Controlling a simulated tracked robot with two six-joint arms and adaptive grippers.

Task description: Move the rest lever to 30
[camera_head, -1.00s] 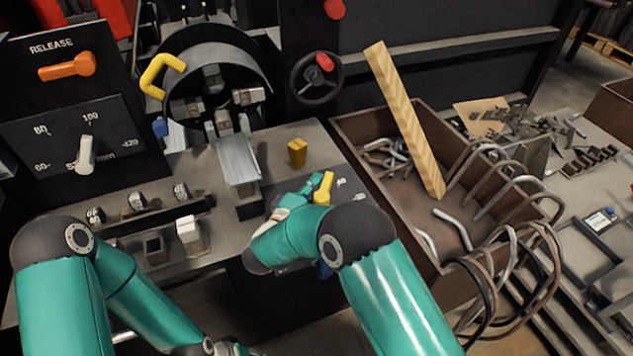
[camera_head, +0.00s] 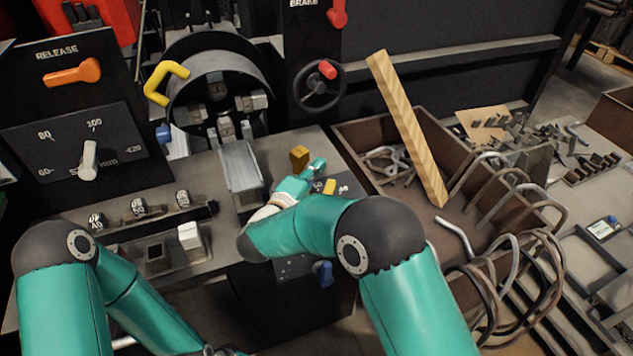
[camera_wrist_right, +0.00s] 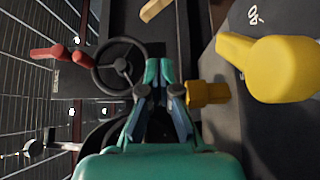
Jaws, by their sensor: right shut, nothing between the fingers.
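A yellow lever (camera_head: 330,187) sits on the dark panel at the right end of the bench; my right arm partly hides it in the head view. It shows large at the right of the right wrist view (camera_wrist_right: 275,66), with a sideways marking beside it that I cannot read surely. I cannot tell which mark it points to. My right gripper (camera_head: 316,165) is shut and empty, just beyond the lever and beside a yellow block (camera_head: 300,157). In the right wrist view its fingertips (camera_wrist_right: 158,71) are together, apart from the lever. My left gripper is out of view.
A black handwheel (camera_head: 317,88) with a red knob stands behind the bench. A brown bin (camera_head: 380,128) with metal hooks and a leaning wooden plank (camera_head: 408,130) is at the right. A dial with a white pointer (camera_head: 88,162) is at the left.

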